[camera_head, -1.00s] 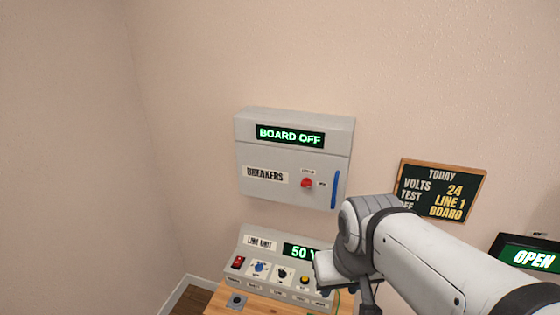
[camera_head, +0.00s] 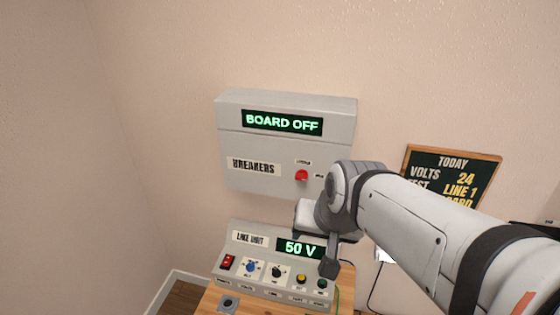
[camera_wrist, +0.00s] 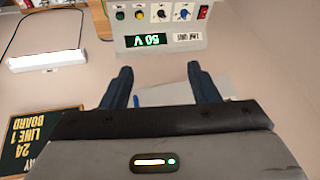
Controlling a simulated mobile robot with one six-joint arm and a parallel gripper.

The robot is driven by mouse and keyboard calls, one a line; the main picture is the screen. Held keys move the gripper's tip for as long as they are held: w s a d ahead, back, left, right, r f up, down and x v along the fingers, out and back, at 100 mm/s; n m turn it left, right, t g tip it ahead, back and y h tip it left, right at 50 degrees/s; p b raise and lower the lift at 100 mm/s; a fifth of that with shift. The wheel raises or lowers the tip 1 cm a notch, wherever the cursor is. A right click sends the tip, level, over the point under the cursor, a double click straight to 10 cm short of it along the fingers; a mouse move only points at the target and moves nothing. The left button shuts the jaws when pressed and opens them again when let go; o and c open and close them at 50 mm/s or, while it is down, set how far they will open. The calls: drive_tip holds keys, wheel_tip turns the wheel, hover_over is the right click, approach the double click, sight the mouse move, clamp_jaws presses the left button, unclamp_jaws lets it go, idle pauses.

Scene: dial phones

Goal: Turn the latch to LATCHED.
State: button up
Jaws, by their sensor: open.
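The latch is a small red knob (camera_head: 301,175) on the front of the grey breakers box (camera_head: 245,185) on the wall. A small label sits above it and another to its right, partly cut off by my arm. I cannot tell which way the knob points. The box display reads BOARD OFF. My gripper (camera_wrist: 160,80) is open and empty, its two dark fingers apart. In the wrist view the box (camera_wrist: 222,86) shows only in part behind the fingers, and the knob is hidden. In the head view my arm is just right of and below the knob, apart from it.
Below the box, the line unit (camera_head: 240,237) stands on a wooden table (camera_head: 250,306), with knobs, buttons and a display reading 50 V. A blackboard sign (camera_head: 452,170) hangs at the right. The wall left of the box is clear.

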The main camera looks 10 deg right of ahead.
drive_tip(key=w+a+f+m+t+y+b, duration=0.1)
drive_tip(key=w+a+f+m+t+b, duration=0.25)
drive_tip(key=w+m+b, duration=0.3)
drive_tip(key=m+t+h+b, duration=0.85)
drive_tip(key=m+b, duration=0.95)
drive_tip(key=m, duration=1.3)
approach(301, 179)
drive_tip(key=w, duration=0.2)
drive_tip(key=shift+g+h, duration=0.25)
drive_tip(key=shift+g, duration=0.05)
drive_tip(key=x, duration=0.7)
drive_tip(key=shift+w+d+r, duration=0.1)
drive_tip(key=shift+w+d, duration=0.05)
drive_tip(key=shift+d, duration=0.05)
